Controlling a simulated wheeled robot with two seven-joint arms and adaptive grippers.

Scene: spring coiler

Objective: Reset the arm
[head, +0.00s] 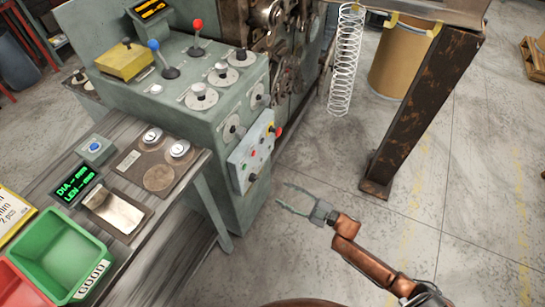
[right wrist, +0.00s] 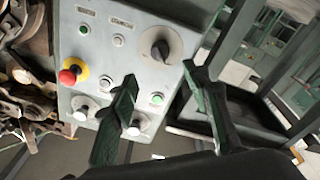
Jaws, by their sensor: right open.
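My right gripper (head: 296,201) is open and empty in the head view, on a copper-coloured arm reaching in from the lower right. It hangs over the floor, to the right of and apart from the machine's small control panel (head: 250,151). In the right wrist view the green fingers of the right gripper (right wrist: 160,105) are spread in front of that panel (right wrist: 98,52), which has a red button on a yellow ring (right wrist: 73,71), a black knob (right wrist: 160,50) and several small buttons. My left gripper is not in view.
The green spring coiler (head: 215,100) carries dials and red and blue levers. A wire coil (head: 346,60) hangs near a rusty post (head: 420,105) and a drum (head: 398,62). A bench (head: 150,245) holds a green bin (head: 62,255).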

